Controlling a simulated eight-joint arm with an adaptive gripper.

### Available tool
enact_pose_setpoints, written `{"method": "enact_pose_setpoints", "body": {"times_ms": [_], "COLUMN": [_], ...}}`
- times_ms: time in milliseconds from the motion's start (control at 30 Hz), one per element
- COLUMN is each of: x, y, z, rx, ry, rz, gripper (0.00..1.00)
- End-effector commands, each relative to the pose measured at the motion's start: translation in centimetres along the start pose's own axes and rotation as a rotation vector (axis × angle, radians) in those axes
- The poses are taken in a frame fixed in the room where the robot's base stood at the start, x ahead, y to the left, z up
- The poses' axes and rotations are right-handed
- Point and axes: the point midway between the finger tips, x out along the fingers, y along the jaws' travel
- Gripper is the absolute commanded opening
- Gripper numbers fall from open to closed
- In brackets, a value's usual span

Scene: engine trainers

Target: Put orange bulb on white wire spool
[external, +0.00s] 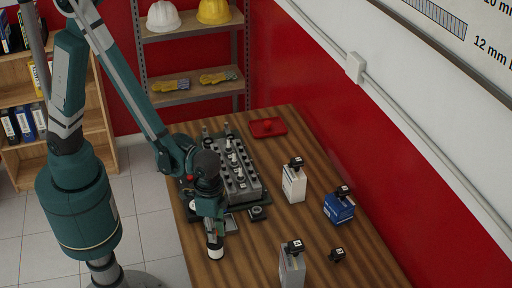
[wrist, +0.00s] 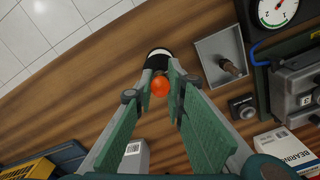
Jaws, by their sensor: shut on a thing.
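The orange bulb (wrist: 160,86) shows in the wrist view between the tips of my gripper (wrist: 160,76), which is shut on it. In the external view my gripper (external: 214,232) points down near the table's left edge, and the bulb cannot be made out there. The white wire spool (external: 216,253) appears just below my fingertips in the external view. In the wrist view its dark and white round end (wrist: 158,52) shows just beyond the fingertips and is partly hidden by them. I cannot tell whether the bulb touches the spool.
The grey engine trainer (external: 238,172) stands behind my gripper. A small square tray (wrist: 204,46) holding a dark-tipped part lies right of the spool in the wrist view. A white box (external: 293,184), a blue box (external: 339,208) and a grey box (external: 291,268) stand to the right.

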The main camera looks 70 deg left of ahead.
Motion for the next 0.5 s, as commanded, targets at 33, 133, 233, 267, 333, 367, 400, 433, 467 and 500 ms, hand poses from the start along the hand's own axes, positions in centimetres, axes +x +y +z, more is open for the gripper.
{"method": "enact_pose_setpoints", "body": {"times_ms": [33, 133, 233, 267, 333, 367, 400, 433, 467, 500], "x": [0.5, 1.3, 1.7, 1.8, 1.9, 1.9, 1.9, 1.8, 1.8, 1.8], "y": [0.0, 0.0, 0.0, 0.0, 0.0, 0.0, 0.0, 0.0, 0.0, 0.0], "z": [0.0, 0.0, 0.0, 0.0, 0.1, 0.1, 0.1, 0.1, 0.1, 0.1], "rx": [0.0, 0.0, 0.0, 0.0, 0.0, 0.0, 0.0, 0.0, 0.0, 0.0], "ry": [0.0, 0.0, 0.0, 0.0, 0.0, 0.0, 0.0, 0.0, 0.0, 0.0], "rz": [0.0, 0.0, 0.0, 0.0, 0.0, 0.0, 0.0, 0.0, 0.0, 0.0], "gripper": [0.07, 0.07, 0.07, 0.07, 0.07, 0.07, 0.07, 0.07, 0.07, 0.07]}}
